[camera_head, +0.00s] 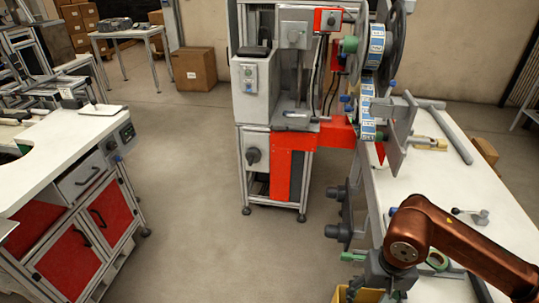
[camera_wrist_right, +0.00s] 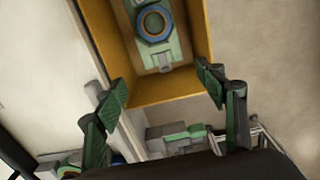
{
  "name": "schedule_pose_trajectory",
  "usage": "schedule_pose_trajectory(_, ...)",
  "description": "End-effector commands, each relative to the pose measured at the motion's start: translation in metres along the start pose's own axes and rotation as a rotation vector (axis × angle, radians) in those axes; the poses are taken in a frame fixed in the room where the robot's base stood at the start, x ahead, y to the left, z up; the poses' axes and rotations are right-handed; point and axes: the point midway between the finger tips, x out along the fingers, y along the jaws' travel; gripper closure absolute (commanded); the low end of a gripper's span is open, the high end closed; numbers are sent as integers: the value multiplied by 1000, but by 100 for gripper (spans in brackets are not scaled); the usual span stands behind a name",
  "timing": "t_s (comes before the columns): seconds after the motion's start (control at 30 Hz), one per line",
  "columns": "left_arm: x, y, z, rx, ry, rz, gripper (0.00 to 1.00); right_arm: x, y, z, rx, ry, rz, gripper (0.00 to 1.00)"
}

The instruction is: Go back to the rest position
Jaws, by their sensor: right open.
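My right arm comes in from the right in the head view, and its gripper (camera_head: 383,284) hangs low near the front of the white table (camera_head: 505,205). In the right wrist view the right gripper (camera_wrist_right: 163,80) is open, with its two fingers apart and nothing between them. Beyond the fingers is a yellow crate (camera_wrist_right: 170,88) holding a green piece with a blue ring (camera_wrist_right: 153,24). Only a small part of the yellow crate (camera_head: 341,294) shows at the bottom of the head view. My left gripper is out of view.
A machine (camera_head: 250,92) with blue-and-white tape reels (camera_head: 375,48) stands ahead, beside the white table. A grey lever-like part (camera_head: 480,216) lies on the table. A cabinet with red doors (camera_head: 58,250) stands left. The floor between is clear.

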Motion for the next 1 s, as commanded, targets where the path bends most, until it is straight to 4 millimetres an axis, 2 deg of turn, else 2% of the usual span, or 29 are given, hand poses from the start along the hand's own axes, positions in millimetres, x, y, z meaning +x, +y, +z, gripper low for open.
schedule_pose_trajectory(0.03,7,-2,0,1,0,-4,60,-9,0,0,-1,2,-1,36)
schedule_pose_trajectory(0.1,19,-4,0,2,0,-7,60,-14,-1,-4,1,0,-1,36)
schedule_pose_trajectory(0.4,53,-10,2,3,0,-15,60,-12,-1,-62,2,-2,-2,36)
schedule_pose_trajectory(0.6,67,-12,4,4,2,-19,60,-11,0,-87,1,-1,-1,36)
schedule_pose_trajectory(0.77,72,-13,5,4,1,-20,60,-10,0,-95,-1,-2,0,36)
schedule_pose_trajectory(1.0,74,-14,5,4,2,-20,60,-9,0,-96,-1,-2,1,36)
